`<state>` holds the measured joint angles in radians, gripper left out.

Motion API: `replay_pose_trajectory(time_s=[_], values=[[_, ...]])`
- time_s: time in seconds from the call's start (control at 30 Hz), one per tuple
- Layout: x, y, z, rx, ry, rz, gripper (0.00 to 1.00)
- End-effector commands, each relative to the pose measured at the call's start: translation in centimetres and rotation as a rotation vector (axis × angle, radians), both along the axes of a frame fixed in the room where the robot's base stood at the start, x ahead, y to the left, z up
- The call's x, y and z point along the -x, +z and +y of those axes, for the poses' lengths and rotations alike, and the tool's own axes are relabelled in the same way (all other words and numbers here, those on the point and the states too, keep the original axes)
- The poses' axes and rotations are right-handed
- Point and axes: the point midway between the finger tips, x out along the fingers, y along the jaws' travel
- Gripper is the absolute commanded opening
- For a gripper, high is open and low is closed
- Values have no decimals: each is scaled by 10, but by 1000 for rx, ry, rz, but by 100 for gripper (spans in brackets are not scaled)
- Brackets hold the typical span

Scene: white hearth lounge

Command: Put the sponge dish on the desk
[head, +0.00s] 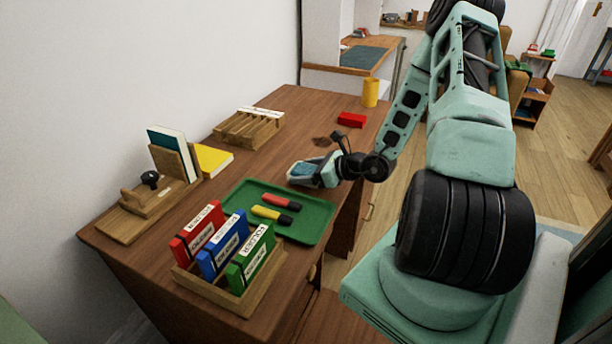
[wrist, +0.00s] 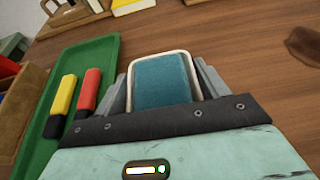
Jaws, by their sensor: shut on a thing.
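The sponge dish, a white-rimmed dish (wrist: 186,53) holding a blue sponge (wrist: 160,81), sits between the fingers of my gripper (wrist: 163,84), which is shut on it. In the head view, the dish (head: 291,177) and my gripper (head: 310,173) are over the brown desk (head: 285,105), beside the right far corner of the green tray. I cannot tell whether the dish touches the desk top. The gripper hides the near part of the dish.
The green tray (head: 318,209) holds a red and a yellow marker. A folder rack (head: 214,285) stands in front. A red block (head: 351,119), a yellow cup (head: 370,92) and a brown patch (head: 322,141) are farther back. Bare desk lies left of the dish.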

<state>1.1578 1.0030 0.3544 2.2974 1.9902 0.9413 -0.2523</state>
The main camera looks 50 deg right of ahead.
Motion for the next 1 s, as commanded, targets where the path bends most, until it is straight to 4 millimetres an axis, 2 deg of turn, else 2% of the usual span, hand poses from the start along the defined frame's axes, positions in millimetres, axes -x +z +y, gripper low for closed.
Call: replay_pose_trajectory(time_s=[0.1, 0.5, 0.53, 0.6, 1.0], values=[[0, -12, 1, -2, 1, -1, 45], [0, -17, 1, 0, 1, -2, 45], [0, -16, 1, 0, 1, -1, 78], [0, -15, 0, 0, 1, -1, 94], [4, -10, -2, 2, 0, -1, 94]])
